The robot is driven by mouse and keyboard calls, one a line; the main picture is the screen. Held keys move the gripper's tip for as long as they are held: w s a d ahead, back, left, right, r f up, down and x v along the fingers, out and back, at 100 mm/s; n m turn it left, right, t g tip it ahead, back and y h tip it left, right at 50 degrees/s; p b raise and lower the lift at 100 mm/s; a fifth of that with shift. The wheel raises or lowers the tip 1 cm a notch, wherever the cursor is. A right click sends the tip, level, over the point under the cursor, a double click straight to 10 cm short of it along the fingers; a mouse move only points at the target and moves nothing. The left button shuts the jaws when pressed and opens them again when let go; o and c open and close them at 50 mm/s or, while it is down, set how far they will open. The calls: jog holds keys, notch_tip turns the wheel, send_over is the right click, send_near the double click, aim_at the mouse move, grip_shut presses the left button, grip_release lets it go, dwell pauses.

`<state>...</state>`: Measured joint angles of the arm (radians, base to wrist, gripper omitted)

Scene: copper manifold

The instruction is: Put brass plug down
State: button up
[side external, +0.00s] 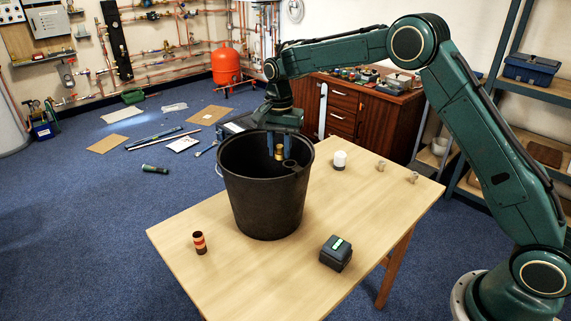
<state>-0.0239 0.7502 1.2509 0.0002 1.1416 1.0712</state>
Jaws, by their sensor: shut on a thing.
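The brass plug (279,153) is a small gold-coloured cylinder at the mouth of the black bucket (262,205). My gripper (279,146) points down over the bucket's opening, its fingers shut on the plug. The plug shows against the bucket's dark inner wall. Whether it hangs below the rim or just above it is hard to tell. The bucket stands upright on the wooden table; its floor is hidden.
On the table (200,282) are a copper-and-black cylinder (199,243), a dark box with a green top (336,253), a white cylinder (340,160) and two small fittings (382,165) at the back right. The front middle is clear.

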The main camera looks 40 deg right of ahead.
notch_tip(320, 180, down, 16)
jog(key=shift+r, duration=0.1)
dwell(0.6)
jog(key=shift+f, duration=2.2)
jog(key=shift+f, duration=0.15)
jog(key=o, duration=0.7)
jog(key=shift+r, duration=6.2)
